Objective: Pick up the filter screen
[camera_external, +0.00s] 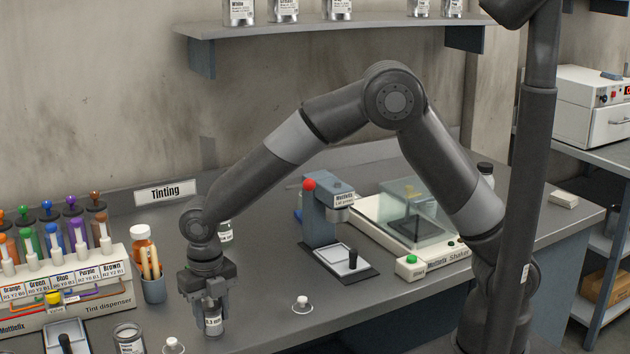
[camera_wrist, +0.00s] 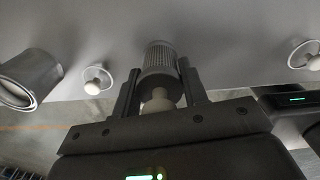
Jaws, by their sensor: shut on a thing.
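The filter screen (camera_external: 213,325) is a small grey cylinder with a label that seems to read 0.3 mm. It hangs upright below my gripper (camera_external: 212,310), over the front part of the bench. In the wrist view the filter screen (camera_wrist: 159,60) shows a ribbed or meshed side and a pale round knob at its near end. My gripper (camera_wrist: 160,92) is shut on it, with one dark finger on each side. I cannot tell whether its bottom touches the bench.
Small white-knobbed discs lie on the bench, one to the right (camera_external: 302,303) and one to the left (camera_external: 173,346). An open jar (camera_external: 129,338) stands at left, beside the tint dispenser (camera_external: 80,300). A brush cup (camera_external: 153,288) is close behind. A blue press (camera_external: 320,215) and shaker (camera_external: 410,225) stand right.

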